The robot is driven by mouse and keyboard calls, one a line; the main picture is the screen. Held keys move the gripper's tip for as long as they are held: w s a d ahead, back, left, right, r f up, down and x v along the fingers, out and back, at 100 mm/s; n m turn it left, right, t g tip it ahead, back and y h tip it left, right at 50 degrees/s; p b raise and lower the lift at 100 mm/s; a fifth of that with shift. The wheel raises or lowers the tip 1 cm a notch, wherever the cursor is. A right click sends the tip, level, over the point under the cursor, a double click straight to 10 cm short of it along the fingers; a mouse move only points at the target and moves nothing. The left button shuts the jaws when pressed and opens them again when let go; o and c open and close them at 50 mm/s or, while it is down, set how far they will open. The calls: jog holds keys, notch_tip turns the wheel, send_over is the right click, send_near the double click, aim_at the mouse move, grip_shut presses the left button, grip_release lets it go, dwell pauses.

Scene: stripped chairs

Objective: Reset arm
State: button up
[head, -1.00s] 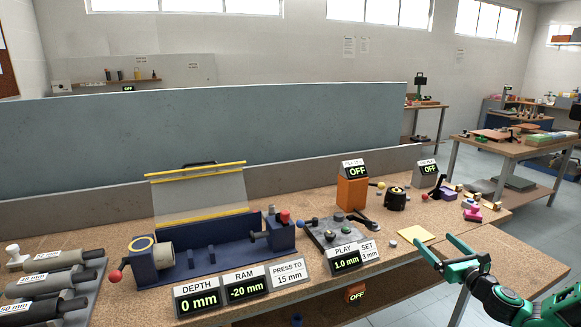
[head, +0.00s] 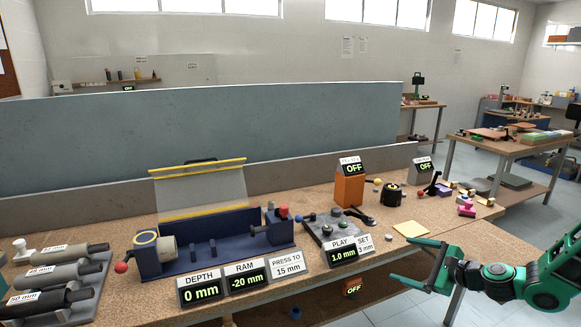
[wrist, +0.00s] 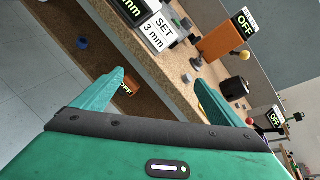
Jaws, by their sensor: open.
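My gripper (head: 408,262) is green and open, with nothing between its fingers. In the head view it is at the lower right, by the front edge of the workbench (head: 120,243), with its fingers pointing left. In the wrist view both fingertips (wrist: 160,85) stand wide apart, with the bench edge and its small displays beyond them. My arm comes in from the right edge of the head view.
On the bench stand a blue press (head: 210,245) with a raised clear guard, DEPTH and RAM displays, an orange box (head: 349,190) reading OFF, and a yellow pad (head: 411,229). Black-ended cylinders (head: 55,270) lie at left. Grey floor shows at right.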

jog(key=s+d+r+n+g+h, duration=0.1)
jog(key=s+r+n+g, duration=0.3)
jog(key=s, duration=0.9)
jog(key=s+d+r+n+g+h, duration=0.2)
jog(key=s+r+n, duration=0.3)
jog(key=s, duration=0.9)
jog(key=s+d+r+n+g+h, duration=0.1)
jog(key=s+r+n+g+h, duration=0.3)
jog(key=s, duration=1)
jog(key=n+g, duration=0.1)
jog(key=n, duration=0.1)
jog(key=shift+d+r+n+g, duration=0.3)
jog(key=shift+d+r, duration=0.05)
jog(key=shift+s, duration=0.1)
jog(key=shift+w+f, duration=0.3)
jog(key=shift+w, duration=0.35)
